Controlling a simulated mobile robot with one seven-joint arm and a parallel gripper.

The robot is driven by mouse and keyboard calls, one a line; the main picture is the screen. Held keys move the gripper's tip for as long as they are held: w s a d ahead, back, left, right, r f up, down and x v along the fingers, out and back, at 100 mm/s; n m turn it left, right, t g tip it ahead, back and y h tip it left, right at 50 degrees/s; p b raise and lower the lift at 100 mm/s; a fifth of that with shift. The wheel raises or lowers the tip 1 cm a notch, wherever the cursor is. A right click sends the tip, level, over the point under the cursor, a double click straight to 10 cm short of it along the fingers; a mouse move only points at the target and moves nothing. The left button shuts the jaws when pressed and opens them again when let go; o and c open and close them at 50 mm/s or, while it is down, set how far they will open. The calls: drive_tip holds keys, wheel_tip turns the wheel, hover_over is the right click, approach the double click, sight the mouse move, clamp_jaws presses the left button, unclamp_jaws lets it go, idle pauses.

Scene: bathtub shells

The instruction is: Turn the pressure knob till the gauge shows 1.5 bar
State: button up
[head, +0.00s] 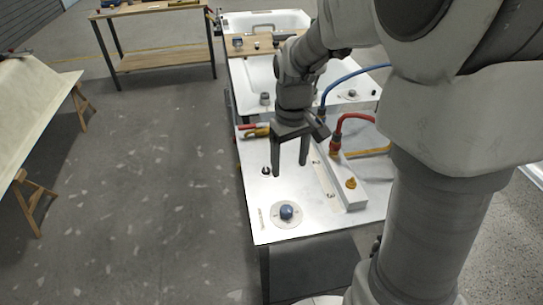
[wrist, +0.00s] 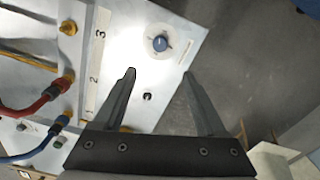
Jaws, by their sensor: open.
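The blue knob (head: 286,212) sits on a round pale plate on the white bench top, near its front edge. In the wrist view the knob (wrist: 160,43) lies beyond my fingertips. My gripper (head: 290,169) is open and empty, pointing down above the panel, behind the knob and apart from it. Both fingers of my gripper (wrist: 158,73) show in the wrist view with a clear gap between them. I cannot make out a pressure gauge or any reading in either view.
A metal block (head: 350,190) with brass fittings and red (head: 338,128) and blue (head: 345,77) hoses stands right of the knob. A small dark fitting (head: 266,171) protrudes from the panel near my gripper. White tub shells (head: 262,75) lie behind.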

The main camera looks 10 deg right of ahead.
sight(286, 209)
wheel_tip(286, 209, down, 17)
drive_tip(key=shift+b, duration=0.9)
drive_tip(key=shift+c, duration=0.3)
clamp_jaws()
